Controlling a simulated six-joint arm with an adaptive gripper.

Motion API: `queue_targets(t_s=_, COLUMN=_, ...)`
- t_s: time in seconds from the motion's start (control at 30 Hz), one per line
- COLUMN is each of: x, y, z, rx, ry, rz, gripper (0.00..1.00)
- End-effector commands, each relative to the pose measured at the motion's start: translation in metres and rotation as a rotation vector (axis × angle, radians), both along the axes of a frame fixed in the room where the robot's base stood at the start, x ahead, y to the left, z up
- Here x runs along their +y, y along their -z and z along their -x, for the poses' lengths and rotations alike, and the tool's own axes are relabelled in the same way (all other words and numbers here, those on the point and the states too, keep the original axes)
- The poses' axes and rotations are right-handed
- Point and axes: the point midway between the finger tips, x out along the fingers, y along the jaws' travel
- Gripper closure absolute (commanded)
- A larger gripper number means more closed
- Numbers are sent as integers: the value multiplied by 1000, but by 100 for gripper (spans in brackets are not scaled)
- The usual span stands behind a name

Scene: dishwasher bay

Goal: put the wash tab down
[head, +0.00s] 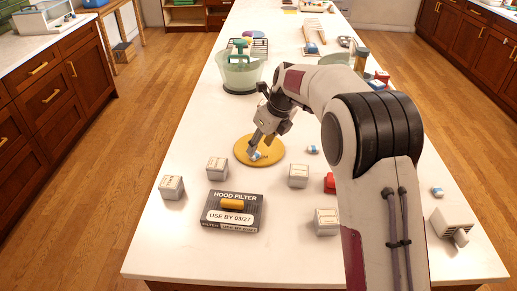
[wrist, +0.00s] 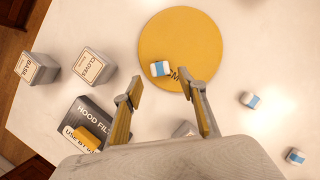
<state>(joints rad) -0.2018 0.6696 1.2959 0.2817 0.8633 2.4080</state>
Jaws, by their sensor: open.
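A small white-and-blue wash tab (wrist: 160,69) lies on a round yellow mat (wrist: 205,32), near the mat's edge in the wrist view. In the head view the tab (head: 256,156) shows just below my gripper (head: 254,150), over the near part of the mat (head: 272,148). In the wrist view my gripper (wrist: 166,88) has its fingers spread apart, with the tab just beyond and between the tips. I see no finger pressing on it. Lettering on the mat is partly hidden by one finger.
Two more tabs lie on the white counter to the right, one near (head: 312,150) and one farther (head: 437,191). A hood filter box (head: 232,222) carries a yellow block (head: 232,204). Several small grey boxes (head: 299,175) stand around. A green-handled bowl (head: 240,75) is behind the mat.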

Motion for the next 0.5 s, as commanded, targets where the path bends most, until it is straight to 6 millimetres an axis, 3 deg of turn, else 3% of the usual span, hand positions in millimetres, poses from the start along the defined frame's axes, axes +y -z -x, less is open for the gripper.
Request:
queue_targets(t_s=0.2, x=-7, y=-23, z=6, rx=-1, ry=1, rz=0, gripper=59)
queue_targets(t_s=0.5, x=-10, y=-32, z=9, rx=0, ry=1, rz=0, gripper=59)
